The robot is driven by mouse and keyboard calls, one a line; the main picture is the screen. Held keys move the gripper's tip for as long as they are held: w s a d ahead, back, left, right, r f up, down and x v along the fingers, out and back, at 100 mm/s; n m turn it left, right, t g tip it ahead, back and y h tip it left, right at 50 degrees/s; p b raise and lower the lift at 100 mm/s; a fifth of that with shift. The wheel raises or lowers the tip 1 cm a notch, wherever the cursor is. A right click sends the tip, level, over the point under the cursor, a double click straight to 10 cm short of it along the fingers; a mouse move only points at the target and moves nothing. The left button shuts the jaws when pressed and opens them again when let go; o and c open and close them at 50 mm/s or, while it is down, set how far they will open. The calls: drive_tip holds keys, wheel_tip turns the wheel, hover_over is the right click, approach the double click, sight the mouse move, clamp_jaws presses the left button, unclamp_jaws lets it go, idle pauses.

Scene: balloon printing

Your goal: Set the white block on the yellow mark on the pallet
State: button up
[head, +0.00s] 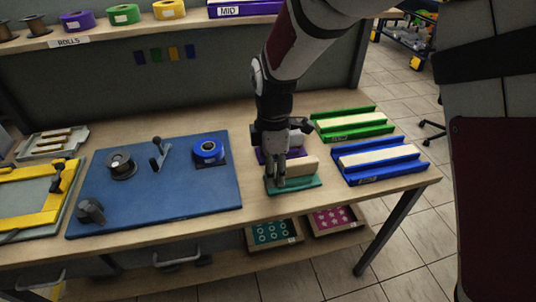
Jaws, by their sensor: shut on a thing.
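My gripper (279,181) points down at the front middle of the table, over a teal-edged holder (306,184). A pale cream-white block (299,166) shows just right of the fingers, above the teal edge. The fingers appear closed at its left end; the exact contact is hidden by them. I cannot tell whether the block rests on the holder or hangs just above it. A purple holder (264,158) shows partly behind the gripper. I cannot make out a yellow mark here, nor tell which piece is the pallet.
Green (356,134) and blue (381,177) holders with pale slabs stand close on the right. A blue board (200,190) with tape rolls and a yellow frame (53,211) lie left. Small trays (270,232) sit below the table's front edge. A shelf (120,31) runs behind.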

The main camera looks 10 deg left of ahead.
drive_tip(key=w+d+f+m, duration=0.2)
drive_tip(key=d+m, duration=0.5)
drive_tip(key=d, duration=0.2)
drive_tip(key=w+d+f+m, duration=0.2)
drive_tip(key=w+d+m, duration=0.1)
drive_tip(key=d+m, duration=0.5)
drive_tip(key=w+d+f+m, duration=0.2)
drive_tip(key=d+m, duration=0.5)
drive_tip(key=d, duration=0.4)
drive_tip(key=shift+w+f, duration=0.25)
drive_tip(key=shift+w, duration=0.25)
drive_tip(key=shift+d+m, duration=0.25)
drive_tip(key=shift+m, duration=0.05)
